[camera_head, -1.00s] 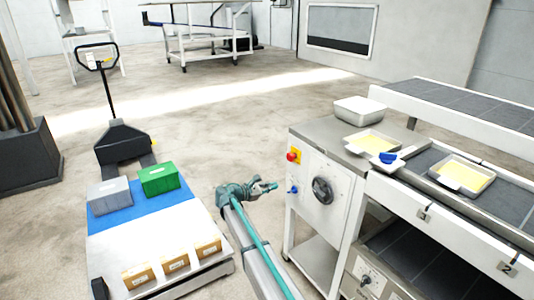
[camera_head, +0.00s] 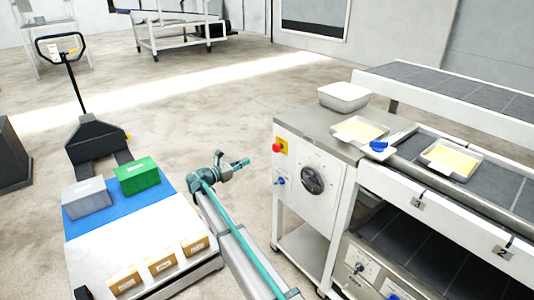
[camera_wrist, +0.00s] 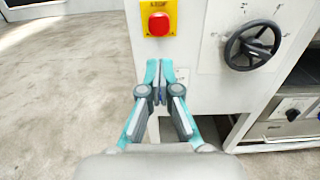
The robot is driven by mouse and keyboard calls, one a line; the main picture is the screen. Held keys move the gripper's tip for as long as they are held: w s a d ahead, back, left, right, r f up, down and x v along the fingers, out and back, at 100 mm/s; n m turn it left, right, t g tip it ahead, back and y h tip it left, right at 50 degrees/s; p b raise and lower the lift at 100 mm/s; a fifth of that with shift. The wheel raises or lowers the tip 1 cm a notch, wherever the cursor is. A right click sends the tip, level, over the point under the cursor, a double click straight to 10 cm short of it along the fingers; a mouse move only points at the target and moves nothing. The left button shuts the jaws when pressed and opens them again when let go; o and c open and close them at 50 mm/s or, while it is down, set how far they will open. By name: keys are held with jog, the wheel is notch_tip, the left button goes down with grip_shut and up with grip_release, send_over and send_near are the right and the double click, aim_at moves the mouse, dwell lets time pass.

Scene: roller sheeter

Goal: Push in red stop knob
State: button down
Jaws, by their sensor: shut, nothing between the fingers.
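The red stop knob (camera_head: 277,148) sits on a yellow plate on the left part of the sheeter's white front panel. In the wrist view the red stop knob (camera_wrist: 159,24) shows at the top centre on its yellow plate (camera_wrist: 148,6). My gripper (camera_head: 244,162) is to the left of the knob in the head view, apart from it. In the wrist view my gripper (camera_wrist: 159,66) has its fingertips together, below the knob in the picture, with nothing between them.
A black handwheel (camera_head: 312,180) and a blue knob (camera_head: 280,181) are on the same panel. Trays (camera_head: 360,131) stand on top of the machine. A pallet jack (camera_head: 95,140) and a pallet with boxes (camera_head: 137,174) are at the left. Open floor lies behind my arm.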

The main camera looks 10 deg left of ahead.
jog(key=p+x, duration=0.2)
jog(key=x, duration=1.2)
jog(key=shift+f+p, duration=0.1)
jog(key=shift+p, duration=0.3)
jog(key=shift+w+d, duration=0.45)
jog(key=shift+w, duration=0.05)
jog(key=shift+w+d, duration=0.15)
jog(key=shift+w, duration=0.05)
jog(key=b, duration=0.2)
send_near(274, 148)
jog(key=v, duration=0.5)
jog(key=shift+s, duration=0.4)
